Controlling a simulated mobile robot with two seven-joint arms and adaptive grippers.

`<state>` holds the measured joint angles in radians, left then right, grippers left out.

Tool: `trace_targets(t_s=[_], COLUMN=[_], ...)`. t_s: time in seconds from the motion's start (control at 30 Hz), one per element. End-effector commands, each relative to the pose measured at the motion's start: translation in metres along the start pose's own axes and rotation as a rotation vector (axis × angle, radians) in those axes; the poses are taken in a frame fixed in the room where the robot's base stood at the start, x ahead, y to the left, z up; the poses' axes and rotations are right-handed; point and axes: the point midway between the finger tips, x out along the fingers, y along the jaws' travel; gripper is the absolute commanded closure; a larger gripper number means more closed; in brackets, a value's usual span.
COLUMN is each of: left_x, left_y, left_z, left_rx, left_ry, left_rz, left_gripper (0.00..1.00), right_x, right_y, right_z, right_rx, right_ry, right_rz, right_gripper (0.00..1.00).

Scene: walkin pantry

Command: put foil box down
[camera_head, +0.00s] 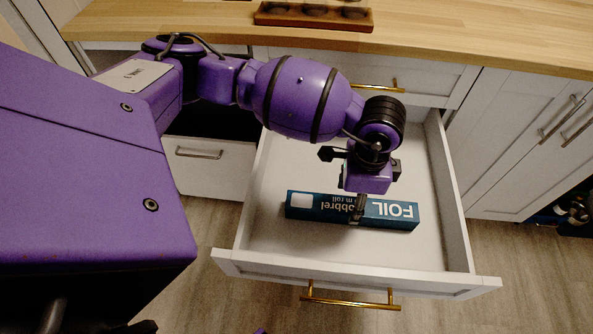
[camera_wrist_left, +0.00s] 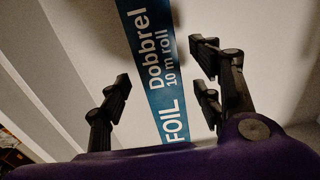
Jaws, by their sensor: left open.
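The foil box (camera_head: 390,213) is a long blue box with white lettering. It lies inside the open white drawer (camera_head: 262,237), roughly crosswise on the drawer floor. My left gripper (camera_head: 357,210) is over the box with its fingers pointing down. In the left wrist view, the box (camera_wrist_left: 155,65) runs between the open fingers of my gripper (camera_wrist_left: 160,95), with a gap on each side. In the head view part of the box's middle is hidden behind the gripper. My right gripper is not seen.
The drawer has a gold handle (camera_head: 350,300) on its front and is otherwise empty where I can see. A wooden counter (camera_head: 450,35) runs above it, with a wooden holder (camera_head: 315,15) on top. White cabinet doors (camera_head: 525,135) stand at the right.

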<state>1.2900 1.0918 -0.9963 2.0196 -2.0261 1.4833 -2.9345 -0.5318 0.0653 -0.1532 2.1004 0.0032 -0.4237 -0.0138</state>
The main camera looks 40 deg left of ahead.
Motion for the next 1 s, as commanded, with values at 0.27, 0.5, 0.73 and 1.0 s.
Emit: trace_targets(t_s=[0.27,0.5,0.73,1.0], left_x=[-0.062,-0.086,-0.087,-0.097], left_y=[-0.002,-0.001,-0.001,0.034], left_z=[-0.002,-0.001,-0.001,-0.015], left_rx=[0.002,0.001,0.001,-0.059], left_ry=[0.005,0.002,0.002,0.068], left_rz=[-0.006,-0.004,-0.002,0.103], left_gripper=[0.41,0.41,0.41,0.41], right_x=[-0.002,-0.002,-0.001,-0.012], right_y=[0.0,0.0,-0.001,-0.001], right_z=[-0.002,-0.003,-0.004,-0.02], right_rx=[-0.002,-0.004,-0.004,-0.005], right_ry=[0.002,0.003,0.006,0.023], right_rz=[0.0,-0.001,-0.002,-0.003], right_gripper=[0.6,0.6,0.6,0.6])
